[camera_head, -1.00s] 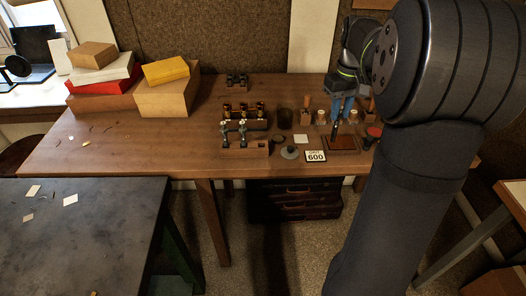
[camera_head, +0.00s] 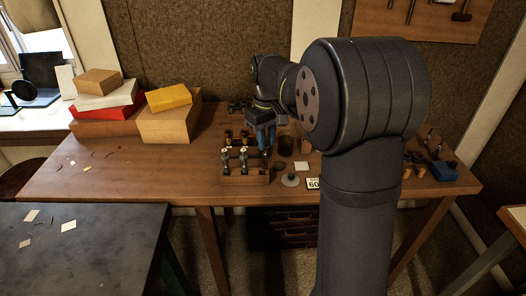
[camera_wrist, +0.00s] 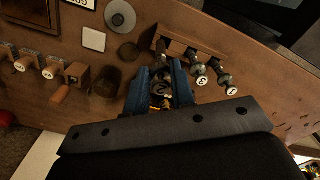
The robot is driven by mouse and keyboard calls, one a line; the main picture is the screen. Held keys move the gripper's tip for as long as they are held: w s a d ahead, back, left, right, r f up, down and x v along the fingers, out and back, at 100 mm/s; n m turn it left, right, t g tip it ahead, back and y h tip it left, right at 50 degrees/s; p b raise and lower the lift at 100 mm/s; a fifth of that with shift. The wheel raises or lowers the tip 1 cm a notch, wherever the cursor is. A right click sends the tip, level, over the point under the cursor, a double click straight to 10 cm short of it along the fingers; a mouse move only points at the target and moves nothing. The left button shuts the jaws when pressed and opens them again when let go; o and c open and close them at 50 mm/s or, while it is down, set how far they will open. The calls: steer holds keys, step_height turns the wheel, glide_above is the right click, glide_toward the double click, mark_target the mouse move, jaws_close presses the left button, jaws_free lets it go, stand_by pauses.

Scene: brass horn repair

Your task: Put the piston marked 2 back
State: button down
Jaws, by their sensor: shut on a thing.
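The piston marked 2 (camera_wrist: 163,91) is between the blue fingers of my gripper (camera_wrist: 160,84) in the wrist view, its numbered top toward the camera. My gripper (camera_head: 262,136) is shut on it, at the right end of the wooden rack (camera_head: 245,179). The rack (camera_wrist: 190,46) also holds two other pistons, (camera_wrist: 202,80) and (camera_wrist: 230,90), with white numbered tops. I cannot tell whether the held piston's lower end is inside the rack or just above it. Brass-topped parts (camera_head: 229,133) stand in a row behind the rack, partly hidden by my gripper.
A dark cup (camera_head: 285,145), a grey disc (camera_head: 290,180), a pale square (camera_head: 302,166) and a "600" card (camera_head: 313,183) lie right of the rack. Stacked boxes (camera_head: 168,120) stand at the left. The table's left front is mostly clear.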

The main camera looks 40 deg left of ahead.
steer(key=shift+s+a+f, duration=0.2)
steer(key=shift+a+f, duration=0.15)
steer(key=shift+a, duration=0.15)
steer(key=shift+f, duration=1.95)
steer(key=shift+f, duration=0.15)
steer(key=c, duration=1.2)
jaws_free()
steer(key=shift+c, duration=0.2)
step_height(320, 180, up, 12)
steer(key=shift+r, duration=0.15)
